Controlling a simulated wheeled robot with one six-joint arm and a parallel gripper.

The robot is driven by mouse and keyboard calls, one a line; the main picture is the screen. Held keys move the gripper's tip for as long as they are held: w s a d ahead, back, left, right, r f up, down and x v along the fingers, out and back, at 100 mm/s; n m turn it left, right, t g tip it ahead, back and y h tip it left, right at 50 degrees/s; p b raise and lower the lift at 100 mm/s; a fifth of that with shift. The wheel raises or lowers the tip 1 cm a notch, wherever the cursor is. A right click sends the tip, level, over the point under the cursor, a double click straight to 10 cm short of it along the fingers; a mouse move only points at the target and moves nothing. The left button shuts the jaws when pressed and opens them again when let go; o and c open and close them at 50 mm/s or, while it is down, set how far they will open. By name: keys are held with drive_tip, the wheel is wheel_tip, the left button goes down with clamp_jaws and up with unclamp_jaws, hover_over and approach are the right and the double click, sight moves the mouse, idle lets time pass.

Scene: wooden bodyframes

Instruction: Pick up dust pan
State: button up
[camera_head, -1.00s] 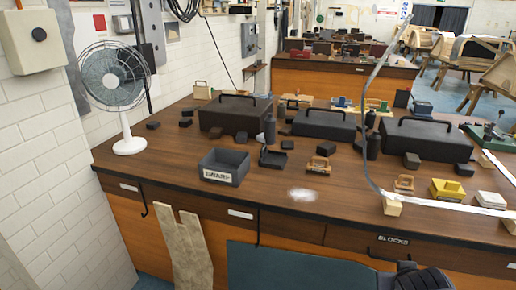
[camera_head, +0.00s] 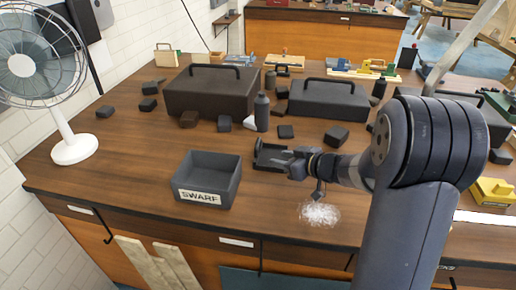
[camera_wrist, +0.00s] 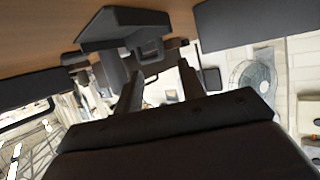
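The dust pan (camera_head: 266,155) is a small dark pan on the wooden bench, right of the SWARF box, partly hidden by my gripper. My gripper (camera_head: 291,168) is at its right side, reaching in from the right. In the wrist view the two fingers (camera_wrist: 160,72) stand apart with a gap between them. The dark pan (camera_wrist: 125,27) lies just beyond the fingertips, with a loop-like handle (camera_wrist: 150,52) in line with the gap. I cannot tell whether the fingers touch it. A pale pile of swarf (camera_head: 319,213) lies on the bench below my wrist.
The open SWARF box (camera_head: 207,197) stands left of the pan, near the front edge. Dark toolboxes (camera_head: 212,92) (camera_head: 328,101), a bottle (camera_head: 261,112) and several small dark blocks stand behind. A fan (camera_head: 74,148) stands at the left. The front left of the bench is clear.

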sight(258, 155)
drive_tip(key=x, duration=1)
drive_tip(key=shift+c, duration=0.4)
drive_tip(key=shift+s, duration=0.1)
clamp_jaws()
